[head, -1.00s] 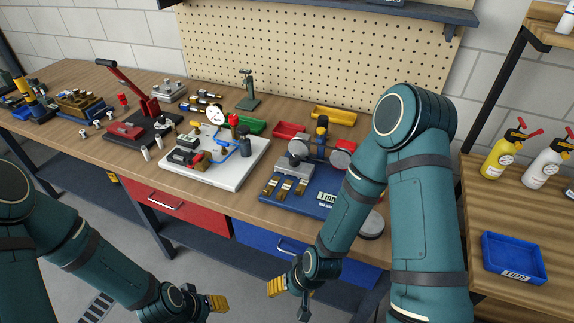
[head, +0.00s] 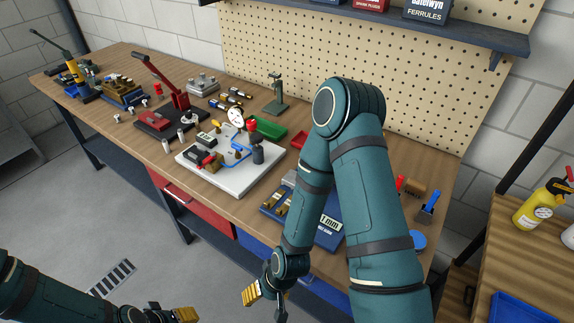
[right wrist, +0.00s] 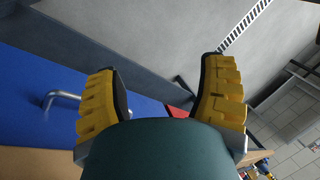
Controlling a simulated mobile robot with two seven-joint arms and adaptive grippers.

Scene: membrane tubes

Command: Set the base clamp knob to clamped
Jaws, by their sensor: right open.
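I cannot tell for sure which part is the base clamp knob. In the head view a white base plate (head: 238,181) on the bench carries a round gauge (head: 236,116), blue tubing (head: 240,153), a red knob (head: 252,126) and a dark knob (head: 258,151). Right of it is a blue board (head: 327,235) marked "1 mm", partly hidden by my right arm. My right gripper (head: 266,300) is open and empty, low in front of the bench. Its spread yellow fingers also show in the right wrist view (right wrist: 162,80). My left gripper (head: 178,315) is cut off at the bottom edge.
The wooden bench (head: 130,65) holds a red lever press (head: 165,85), a green tray (head: 268,127) and a dark stand (head: 276,95). A red drawer (head: 190,203) and a blue drawer front (right wrist: 50,100) are below. A side table with a yellow bottle (head: 541,206) stands right.

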